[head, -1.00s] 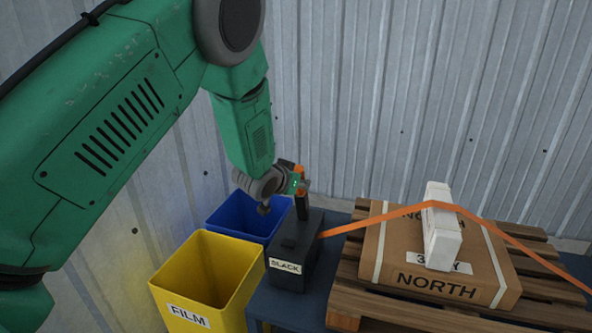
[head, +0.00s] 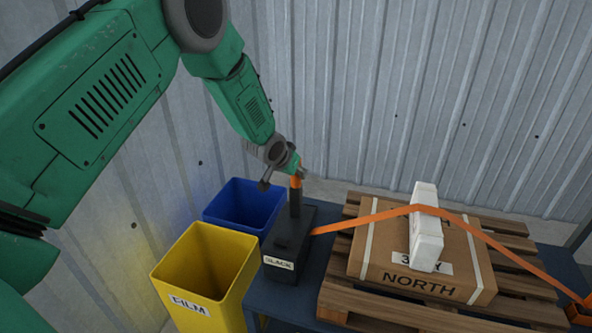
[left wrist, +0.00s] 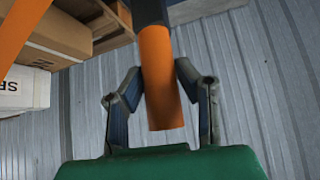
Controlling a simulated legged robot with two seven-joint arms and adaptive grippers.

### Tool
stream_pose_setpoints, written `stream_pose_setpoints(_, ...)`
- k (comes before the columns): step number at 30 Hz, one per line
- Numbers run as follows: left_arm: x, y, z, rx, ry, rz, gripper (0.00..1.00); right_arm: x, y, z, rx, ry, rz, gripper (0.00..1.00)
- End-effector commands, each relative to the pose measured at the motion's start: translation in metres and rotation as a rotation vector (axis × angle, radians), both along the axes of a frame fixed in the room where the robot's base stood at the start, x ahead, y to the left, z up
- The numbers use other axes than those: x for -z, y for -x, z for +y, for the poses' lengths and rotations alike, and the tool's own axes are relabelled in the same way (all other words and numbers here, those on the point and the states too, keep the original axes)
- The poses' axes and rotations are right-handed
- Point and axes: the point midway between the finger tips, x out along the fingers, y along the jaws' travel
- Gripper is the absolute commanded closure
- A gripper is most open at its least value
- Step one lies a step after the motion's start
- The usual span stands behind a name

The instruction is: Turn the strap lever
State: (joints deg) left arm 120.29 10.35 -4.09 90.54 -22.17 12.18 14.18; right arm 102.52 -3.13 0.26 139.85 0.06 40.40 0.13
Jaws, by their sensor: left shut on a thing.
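The strap lever stands upright on a black ratchet box (head: 287,243) labelled SLACK. It has a dark stem (head: 295,203) and an orange grip (head: 296,182). My left gripper (head: 297,171) is at the top of the grip in the head view. In the left wrist view my left gripper (left wrist: 158,78) has one finger on each side of the orange grip (left wrist: 160,85) and is shut on it. The finger contact is partly hidden. An orange strap (head: 370,217) runs from the box over the load. My right gripper is out of view.
A yellow FILM bin (head: 200,275) and a blue bin (head: 243,208) stand left of the box. A carton marked NORTH (head: 425,285) lies on a wooden pallet (head: 400,318) at right, with a white block (head: 427,235) on top under the strap. A corrugated wall is behind.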

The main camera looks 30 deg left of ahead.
Motion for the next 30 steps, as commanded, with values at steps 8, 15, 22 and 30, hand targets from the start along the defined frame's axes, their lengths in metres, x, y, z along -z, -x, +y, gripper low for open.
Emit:
stream_pose_setpoints(8,-0.009,-0.008,0.001,0.000,-0.001,-0.026,0.55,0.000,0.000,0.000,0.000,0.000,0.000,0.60)
stream_pose_setpoints(15,-0.005,-0.005,0.001,0.001,-0.001,-0.017,0.52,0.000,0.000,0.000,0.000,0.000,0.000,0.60)
stream_pose_setpoints(22,-0.014,0.003,0.000,0.001,-0.001,-0.014,0.52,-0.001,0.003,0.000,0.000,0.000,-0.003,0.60)
stream_pose_setpoints(30,-0.056,0.039,-0.001,0.001,0.000,-0.016,0.52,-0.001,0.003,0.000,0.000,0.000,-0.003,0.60)
